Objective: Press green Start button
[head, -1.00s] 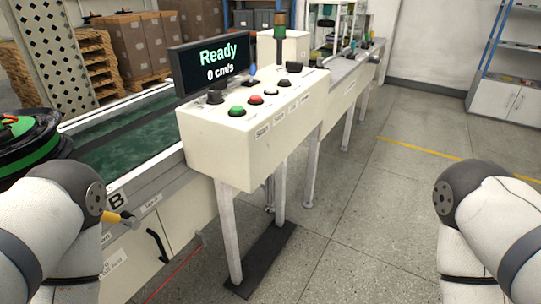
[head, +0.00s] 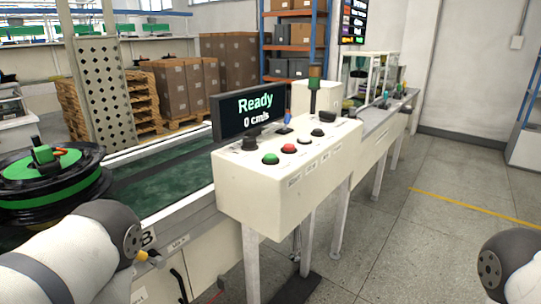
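The green Start button (head: 270,159) is a round dome on the sloped top of a white control box (head: 262,195), in the middle of the head view. A red button (head: 289,148) sits to its right. A screen (head: 251,112) behind the box reads "Ready" and "0 cm/s". My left arm comes in at the lower left and my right arm shows only at the lower right edge. Neither gripper is visible. Both visible arm parts are well apart from the button.
A green conveyor (head: 165,185) runs behind and left of the box. A black and green reel (head: 48,185) lies at the left. Cardboard boxes (head: 180,88) stand on pallets behind. The floor (head: 430,235) right of the box is clear.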

